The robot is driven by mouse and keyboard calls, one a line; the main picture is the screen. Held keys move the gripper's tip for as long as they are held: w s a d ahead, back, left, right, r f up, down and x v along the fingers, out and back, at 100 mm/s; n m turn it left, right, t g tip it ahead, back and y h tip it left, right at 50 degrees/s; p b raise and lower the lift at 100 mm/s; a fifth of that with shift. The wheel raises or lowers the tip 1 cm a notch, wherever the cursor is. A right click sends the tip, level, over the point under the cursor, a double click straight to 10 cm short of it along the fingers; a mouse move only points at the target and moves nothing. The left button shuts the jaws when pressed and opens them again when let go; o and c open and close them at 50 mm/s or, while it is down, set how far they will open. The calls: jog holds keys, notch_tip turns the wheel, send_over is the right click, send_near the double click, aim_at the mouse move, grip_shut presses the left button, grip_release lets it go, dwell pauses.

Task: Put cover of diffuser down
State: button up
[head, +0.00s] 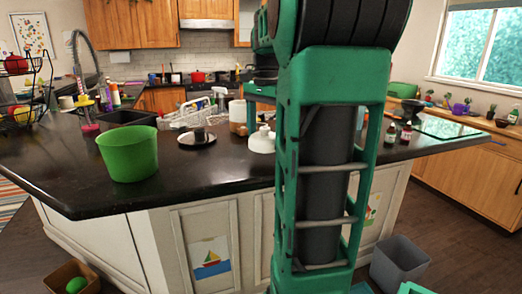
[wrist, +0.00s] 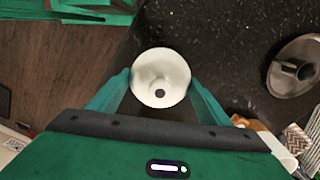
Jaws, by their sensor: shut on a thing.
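In the head view my arm blocks much of the middle, and I cannot make out my gripper. A white rounded object (head: 262,143) with a short neck shows on the counter beside my arm; I cannot tell whether it is the cover.
A metal plate (head: 197,142) with a raised cup, also in the wrist view (wrist: 282,85), lies on the counter. A green bucket (head: 128,157) stands to its left. Bare counter lies in front of the plate.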

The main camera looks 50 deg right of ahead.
aim_at(266, 127)
jog(key=shift+f, duration=2.05)
jog(key=shift+f, duration=0.1)
jog(key=o, duration=1)
jog(key=shift+o, duration=0.2)
notch_tip(266, 127, up, 12)
jog(key=shift+w+d+r, duration=0.1)
jog(key=shift+r, duration=0.1)
